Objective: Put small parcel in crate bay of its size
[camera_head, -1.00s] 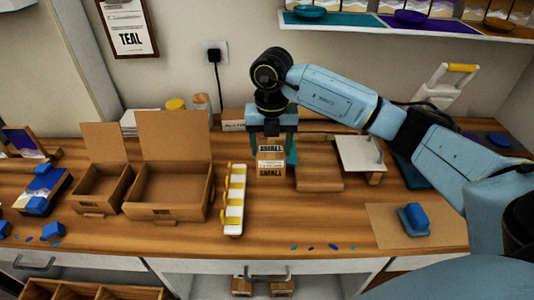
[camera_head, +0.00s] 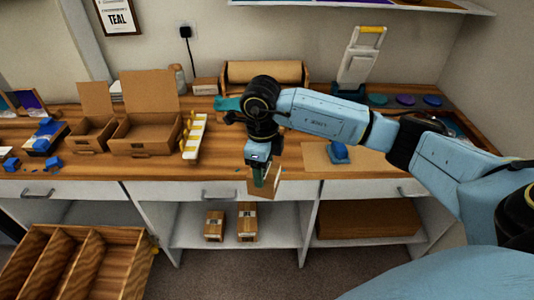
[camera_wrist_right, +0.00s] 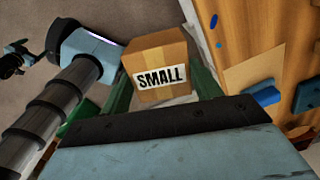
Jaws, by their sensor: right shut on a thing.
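The small parcel, a brown taped box, is between the green fingers of my right gripper in the wrist view. Its white label (camera_wrist_right: 161,77) reads SMALL. My right gripper (camera_head: 266,176) is shut on it, in front of the desk's front edge in the head view. There the parcel (camera_head: 292,187) is partly hidden by the gripper. The wooden crate (camera_head: 142,266) stands low at the left, below desk height, with several long bays divided by wooden walls. The bays I see look empty; the crate's lower part is cut off. My left gripper is out of view.
Two taped parcels, one (camera_head: 214,226) left of the other (camera_head: 247,222), stand on the shelf below the desk. A flat brown box (camera_head: 368,219) lies on the shelf at right. Open cartons (camera_head: 146,134) stand on the desk. Floor between crate and shelf is clear.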

